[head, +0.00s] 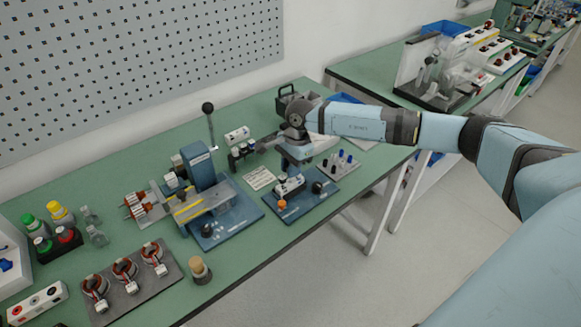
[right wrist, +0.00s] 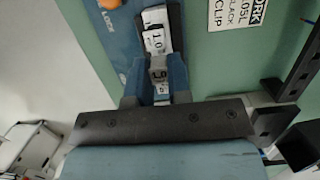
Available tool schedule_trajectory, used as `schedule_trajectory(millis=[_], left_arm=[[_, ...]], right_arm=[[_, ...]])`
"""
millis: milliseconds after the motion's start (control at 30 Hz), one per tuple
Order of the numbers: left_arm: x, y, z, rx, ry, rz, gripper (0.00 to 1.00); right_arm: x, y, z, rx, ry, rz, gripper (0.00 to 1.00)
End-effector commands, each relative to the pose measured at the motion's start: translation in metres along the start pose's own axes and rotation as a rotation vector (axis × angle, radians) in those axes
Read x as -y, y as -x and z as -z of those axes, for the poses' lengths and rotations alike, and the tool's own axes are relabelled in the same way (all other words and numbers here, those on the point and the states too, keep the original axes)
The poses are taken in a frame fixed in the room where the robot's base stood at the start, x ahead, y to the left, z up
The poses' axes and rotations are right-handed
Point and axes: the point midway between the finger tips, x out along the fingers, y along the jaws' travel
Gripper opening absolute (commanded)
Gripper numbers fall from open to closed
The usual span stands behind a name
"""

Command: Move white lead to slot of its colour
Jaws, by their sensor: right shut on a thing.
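My right gripper (head: 291,168) is low over a small blue fixture (head: 322,194) near the table's front edge. In the right wrist view its fingers (right wrist: 156,76) are shut on a small pale labelled piece (right wrist: 158,74). That piece is in line with a white block (right wrist: 155,38) marked "1.0" on the fixture. I cannot tell whether the two touch. An orange knob (head: 282,204) is at the fixture's front. I cannot make out a white lead for certain, nor its coloured slot. My left gripper is not in view.
A grey board with blue and white pegs (head: 345,161) lies right of the fixture. A blue lever press (head: 200,172) stands left. A plate with several stators (head: 134,292) and a white box with coloured sockets (head: 38,303) lie front left.

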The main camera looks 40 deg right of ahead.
Motion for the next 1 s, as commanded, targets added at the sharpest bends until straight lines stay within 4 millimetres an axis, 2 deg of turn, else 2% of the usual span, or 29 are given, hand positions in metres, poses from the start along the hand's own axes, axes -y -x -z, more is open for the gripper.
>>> schedule_trajectory(millis=[500, 767, 800, 900, 1000], left_arm=[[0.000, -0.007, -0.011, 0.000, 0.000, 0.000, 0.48], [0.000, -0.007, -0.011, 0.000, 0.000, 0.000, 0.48], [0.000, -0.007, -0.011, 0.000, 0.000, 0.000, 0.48], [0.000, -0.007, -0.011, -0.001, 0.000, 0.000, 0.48], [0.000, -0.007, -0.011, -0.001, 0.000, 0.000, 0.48]], right_arm=[[-0.003, -0.019, 0.004, -0.002, 0.000, -0.009, 0.00], [-0.004, -0.020, 0.004, -0.003, 0.000, -0.011, 0.00], [-0.004, -0.020, 0.004, -0.003, 0.000, -0.011, 0.25], [-0.003, -0.018, 0.004, -0.002, 0.000, -0.008, 0.48], [-0.002, -0.017, 0.003, -0.001, 0.000, -0.006, 0.48]])
